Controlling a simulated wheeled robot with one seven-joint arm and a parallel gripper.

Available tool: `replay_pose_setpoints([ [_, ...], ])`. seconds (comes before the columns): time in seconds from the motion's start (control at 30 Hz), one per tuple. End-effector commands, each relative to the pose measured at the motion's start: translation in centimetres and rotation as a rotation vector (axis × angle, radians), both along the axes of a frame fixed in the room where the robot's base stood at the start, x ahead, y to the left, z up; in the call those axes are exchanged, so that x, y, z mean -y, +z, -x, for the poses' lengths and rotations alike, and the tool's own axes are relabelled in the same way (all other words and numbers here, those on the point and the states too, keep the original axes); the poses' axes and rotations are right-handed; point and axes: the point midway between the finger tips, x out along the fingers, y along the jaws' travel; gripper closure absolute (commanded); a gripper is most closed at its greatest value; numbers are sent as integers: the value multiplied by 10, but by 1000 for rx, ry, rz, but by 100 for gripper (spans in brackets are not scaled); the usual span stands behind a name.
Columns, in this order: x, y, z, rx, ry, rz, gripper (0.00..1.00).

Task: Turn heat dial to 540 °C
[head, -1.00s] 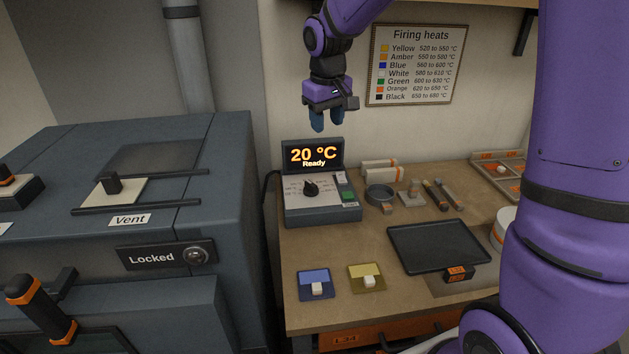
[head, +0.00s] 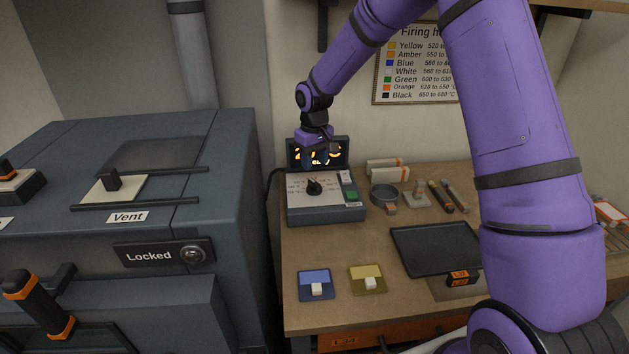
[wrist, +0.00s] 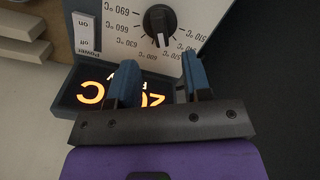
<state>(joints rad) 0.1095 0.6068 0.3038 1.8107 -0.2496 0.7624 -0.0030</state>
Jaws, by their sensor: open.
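The heat dial (head: 313,187) is a black knob with a white pointer mark on the controller's pale face. In the wrist view the dial (wrist: 159,22) is at the top, ringed by printed temperatures. My gripper (head: 318,163) is just behind and above the dial, in front of the display (head: 293,154). In the wrist view my gripper (wrist: 155,72) shows two blue fingers apart with nothing between them, and the dial lies beyond the fingertips, not touched. The gripper partly hides the orange reading on the display.
The controller (head: 328,214) has a green button (head: 352,196) and a power switch (wrist: 84,32). The locked kiln (head: 160,225) stands to the left. A blue card (head: 307,290), a yellow card (head: 362,286), a dark tray (head: 430,238) and tools lie on the bench.

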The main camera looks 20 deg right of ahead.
Motion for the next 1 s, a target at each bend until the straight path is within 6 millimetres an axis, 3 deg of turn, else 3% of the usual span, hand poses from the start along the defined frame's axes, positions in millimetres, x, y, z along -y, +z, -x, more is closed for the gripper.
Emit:
replay_pose_setpoints([
  [0.2,0,-40,0,-3,0,1,55],
  [0.4,0,-63,0,0,-1,0,55],
  [0.83,0,-72,0,1,0,0,55],
  [1.0,0,-72,0,1,-1,0,92],
])
